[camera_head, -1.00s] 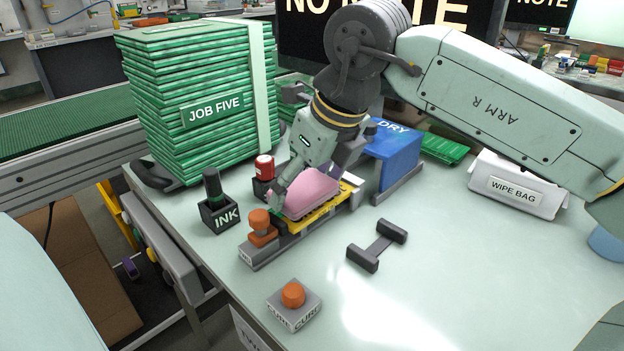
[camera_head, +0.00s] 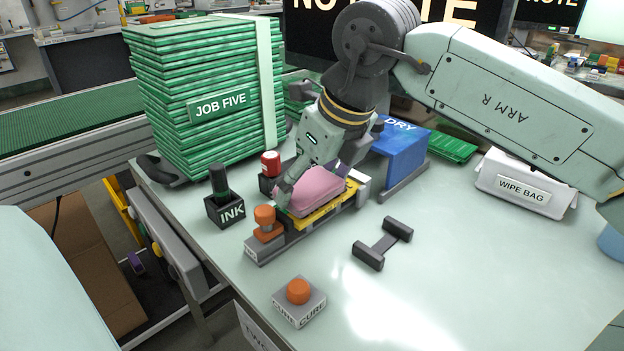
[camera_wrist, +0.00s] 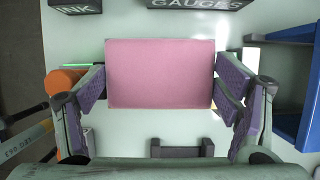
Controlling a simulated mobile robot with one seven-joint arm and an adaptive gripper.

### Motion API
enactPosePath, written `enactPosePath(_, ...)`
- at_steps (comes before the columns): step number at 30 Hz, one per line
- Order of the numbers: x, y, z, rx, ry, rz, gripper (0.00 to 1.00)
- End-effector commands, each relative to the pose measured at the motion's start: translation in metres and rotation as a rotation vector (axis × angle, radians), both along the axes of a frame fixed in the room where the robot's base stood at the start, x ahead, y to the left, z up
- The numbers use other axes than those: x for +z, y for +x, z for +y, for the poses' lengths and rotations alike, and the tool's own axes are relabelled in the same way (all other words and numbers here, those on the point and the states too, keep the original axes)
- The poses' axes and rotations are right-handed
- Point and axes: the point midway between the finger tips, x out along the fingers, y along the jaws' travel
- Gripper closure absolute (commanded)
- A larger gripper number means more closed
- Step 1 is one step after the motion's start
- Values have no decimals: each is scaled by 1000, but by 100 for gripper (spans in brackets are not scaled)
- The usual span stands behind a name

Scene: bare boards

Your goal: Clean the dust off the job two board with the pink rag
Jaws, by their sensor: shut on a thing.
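The pink rag (camera_head: 308,190) is a thick pink pad in my gripper, over a yellow fixture (camera_head: 318,216). My gripper (camera_wrist: 160,85) is shut on the rag, with a purple-padded finger at each of its sides in the wrist view. The rag (camera_wrist: 160,73) hides most of what lies beneath it there. In the head view it sits on or just above the fixture; I cannot tell if it touches. Any board surface or dust under it is hidden. No job two label is readable; the stack (camera_head: 205,125) reads JOB FIVE.
An orange-knobbed clamp (camera_head: 265,222) stands at the fixture's left end. An INK holder (camera_head: 224,208), a blue DRY box (camera_head: 398,150), a grey stand (camera_head: 383,243), a CURE button (camera_head: 298,293) and a WIPE BAG (camera_head: 520,188) are around it. The table's right front is clear.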

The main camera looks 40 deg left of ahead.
Motion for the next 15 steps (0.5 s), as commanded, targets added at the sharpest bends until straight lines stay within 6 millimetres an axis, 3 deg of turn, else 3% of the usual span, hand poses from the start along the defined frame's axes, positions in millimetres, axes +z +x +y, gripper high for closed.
enactPosePath(15,0,5,0,-1,-1,0,40)
